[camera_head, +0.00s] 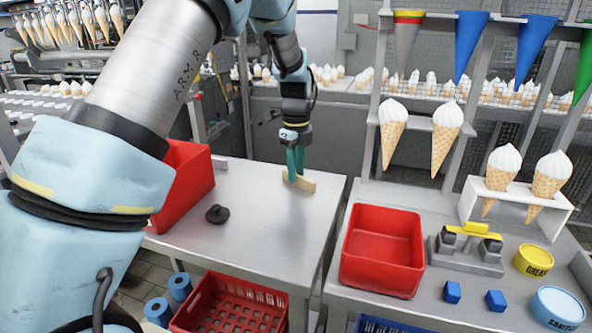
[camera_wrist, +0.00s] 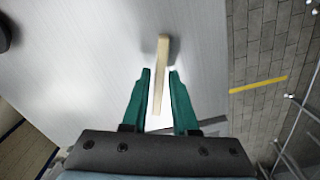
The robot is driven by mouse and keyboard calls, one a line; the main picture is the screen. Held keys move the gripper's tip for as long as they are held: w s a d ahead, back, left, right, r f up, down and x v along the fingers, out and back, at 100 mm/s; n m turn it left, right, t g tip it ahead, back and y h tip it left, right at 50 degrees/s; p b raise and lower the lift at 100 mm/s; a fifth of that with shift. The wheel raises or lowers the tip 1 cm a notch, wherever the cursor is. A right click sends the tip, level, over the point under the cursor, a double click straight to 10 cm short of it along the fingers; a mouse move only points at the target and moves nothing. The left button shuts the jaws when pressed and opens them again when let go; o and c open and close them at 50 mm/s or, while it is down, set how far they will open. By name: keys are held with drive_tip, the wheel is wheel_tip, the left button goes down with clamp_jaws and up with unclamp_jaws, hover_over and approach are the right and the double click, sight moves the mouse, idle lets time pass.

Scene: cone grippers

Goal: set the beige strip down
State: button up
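The beige strip (camera_head: 304,182) stands on edge on the steel table, and its lower edge appears to touch the top. My gripper (camera_head: 295,172) points down over it, with the green fingers astride the strip. In the wrist view the strip (camera_wrist: 161,62) runs between the two fingertips of my gripper (camera_wrist: 160,72). A gap shows on the left side of the strip and a very narrow one on the right. The fingers are apart and do not appear to clamp it.
The steel table (camera_head: 262,235) is largely clear around the strip. A dark knob-like object (camera_head: 217,213) and a red bin (camera_head: 187,180) are to the left. Across a gap on the right, another table holds a red tray (camera_head: 382,250) and a grey fixture (camera_head: 466,250).

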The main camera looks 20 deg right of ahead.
drive_tip(key=shift+o, duration=1)
wheel_tip(320, 180, up, 12)
drive_tip(key=b, duration=0.1)
drive_tip(key=shift+r+b, duration=0.2)
drive_tip(key=shift+b, duration=0.15)
